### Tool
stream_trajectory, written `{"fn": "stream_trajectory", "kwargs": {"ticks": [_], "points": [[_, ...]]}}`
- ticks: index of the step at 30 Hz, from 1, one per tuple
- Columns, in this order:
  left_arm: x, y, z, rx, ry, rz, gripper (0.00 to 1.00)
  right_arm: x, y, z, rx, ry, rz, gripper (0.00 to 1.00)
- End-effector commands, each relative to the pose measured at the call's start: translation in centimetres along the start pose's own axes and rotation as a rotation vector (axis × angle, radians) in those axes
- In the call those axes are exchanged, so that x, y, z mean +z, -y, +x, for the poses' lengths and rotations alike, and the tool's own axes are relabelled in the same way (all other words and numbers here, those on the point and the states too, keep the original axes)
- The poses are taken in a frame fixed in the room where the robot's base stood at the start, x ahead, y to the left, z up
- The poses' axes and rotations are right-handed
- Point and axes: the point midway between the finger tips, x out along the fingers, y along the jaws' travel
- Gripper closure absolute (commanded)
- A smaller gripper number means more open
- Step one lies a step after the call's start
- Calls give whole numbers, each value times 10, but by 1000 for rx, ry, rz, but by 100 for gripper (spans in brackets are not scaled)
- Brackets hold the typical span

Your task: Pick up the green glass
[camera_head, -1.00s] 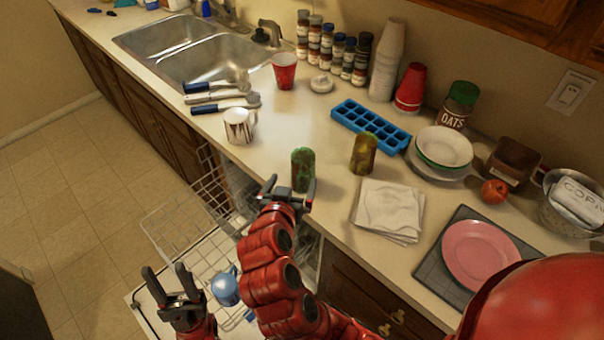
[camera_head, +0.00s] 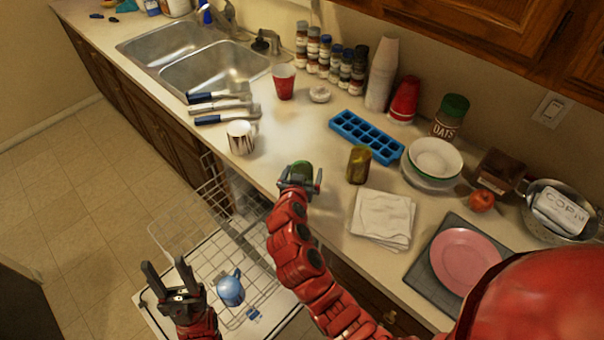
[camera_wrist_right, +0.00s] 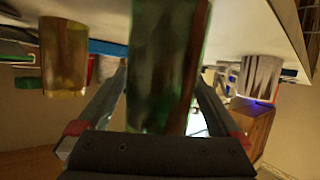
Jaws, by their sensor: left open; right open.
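The green glass (camera_head: 302,168) stands on the counter near its front edge, partly hidden behind my right gripper (camera_head: 300,182). In the right wrist view the green glass (camera_wrist_right: 168,65) fills the middle, between the two spread fingers of my right gripper (camera_wrist_right: 162,100). The fingers lie to either side of it and do not look closed on it. My left gripper (camera_head: 165,265) is open and empty, low at the left over the dishwasher rack. A yellow-brown glass (camera_head: 359,165) stands to the right of the green one, and also shows in the wrist view (camera_wrist_right: 64,58).
Folded napkins (camera_head: 383,220) lie at the right. A blue ice tray (camera_head: 366,137) lies behind. The open dishwasher rack (camera_head: 258,268) holds a blue pitcher (camera_head: 231,290).

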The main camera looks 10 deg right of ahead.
Motion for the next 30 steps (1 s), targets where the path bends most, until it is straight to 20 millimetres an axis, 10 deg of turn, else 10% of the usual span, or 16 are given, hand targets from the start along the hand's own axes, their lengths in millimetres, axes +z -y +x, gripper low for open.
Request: {"fn": "stream_trajectory", "kwargs": {"ticks": [11, 25, 30], "points": [[-1, 0, 4, 0, 0, 0, 50, 1, 0, 9, -1, 0, -1, 2], [-1, 0, 4, 0, 0, 0, 50, 1, 0, 8, -1, 0, -1, 86], [-1, 0, 4, 0, 0, 0, 50, 1, 0, 8, -1, 0, -1, 90]]}}
